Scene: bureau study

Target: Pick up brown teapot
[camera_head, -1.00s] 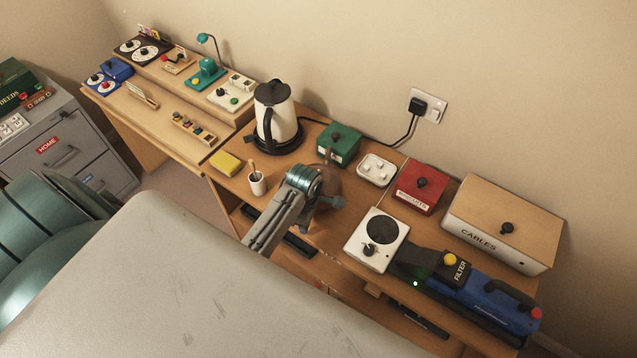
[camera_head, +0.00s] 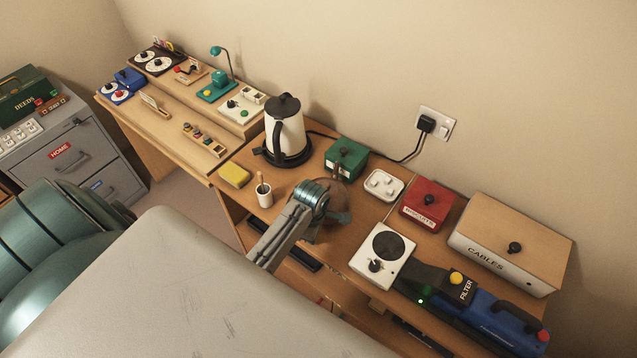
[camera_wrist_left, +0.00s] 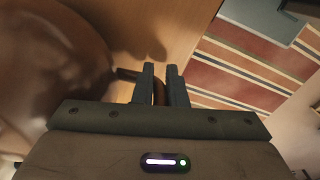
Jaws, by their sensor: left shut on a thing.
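The brown teapot (camera_head: 337,196) is round and glossy and is on or just above the desk, in front of the green box. My left arm and gripper hide much of it in the head view. In the left wrist view its large rounded body (camera_wrist_left: 45,60) fills the left side. My left gripper (camera_wrist_left: 160,75) is shut on the teapot's dark handle (camera_wrist_left: 130,74), which runs from the body to between the fingers. Whether the teapot's base touches the desk cannot be told. My right gripper is out of view.
A cream kettle (camera_head: 286,130), a cup (camera_head: 264,196) and a yellow block (camera_head: 235,174) stand left of the teapot. The green box (camera_head: 346,159), white dish (camera_head: 383,186), red biscuits box (camera_head: 428,205) and hotplate (camera_head: 383,254) are behind and right. The desk's front edge is close.

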